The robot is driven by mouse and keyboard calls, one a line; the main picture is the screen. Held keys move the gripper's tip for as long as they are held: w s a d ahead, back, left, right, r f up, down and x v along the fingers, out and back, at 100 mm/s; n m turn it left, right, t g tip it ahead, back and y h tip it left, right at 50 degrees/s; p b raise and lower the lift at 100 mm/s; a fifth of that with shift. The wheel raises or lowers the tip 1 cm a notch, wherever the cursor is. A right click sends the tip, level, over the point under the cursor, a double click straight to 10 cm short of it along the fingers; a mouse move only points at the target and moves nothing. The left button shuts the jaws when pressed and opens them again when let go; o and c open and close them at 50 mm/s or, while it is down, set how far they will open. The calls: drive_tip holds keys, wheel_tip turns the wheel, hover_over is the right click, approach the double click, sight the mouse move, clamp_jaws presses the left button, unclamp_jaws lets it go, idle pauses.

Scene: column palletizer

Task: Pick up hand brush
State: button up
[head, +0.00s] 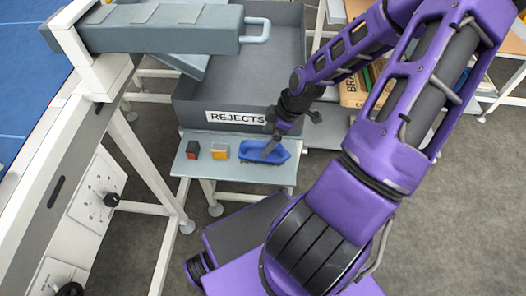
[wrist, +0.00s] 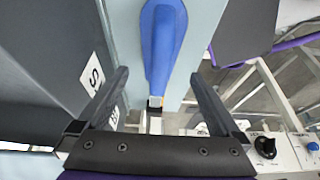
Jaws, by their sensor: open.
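The blue hand brush (head: 248,153) lies on the small grey side table below the REJECTS bin. In the wrist view its long blue body (wrist: 162,40) runs from the top edge down to a narrow end between the fingers. My gripper (head: 270,150) is over the brush, pointing down, and hides part of it. In the wrist view my gripper (wrist: 158,76) is open, with one finger on each side of the brush and visible gaps on both sides. The brush is not held. I cannot tell the exact height of the fingertips above the table.
A red and black block (head: 192,150) and a yellow block (head: 220,152) stand left of the brush on the side table (head: 205,171). The grey REJECTS bin (head: 185,105) rises just behind.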

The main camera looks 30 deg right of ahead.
sight(259, 152)
drive_tip(key=b+x, duration=0.1)
drive_tip(key=x, duration=0.5)
drive_tip(key=shift+f+b, duration=0.25)
drive_tip(key=shift+b, duration=0.1)
drive_tip(key=c, duration=1.5)
wheel_tip(259, 152, up, 10)
drive_tip(key=shift+r+p, duration=0.1)
drive_tip(key=shift+p, duration=0.8)
drive_tip(key=o, duration=0.9)
drive_tip(key=c, duration=0.6)
drive_tip(key=shift+s+a, duration=0.1)
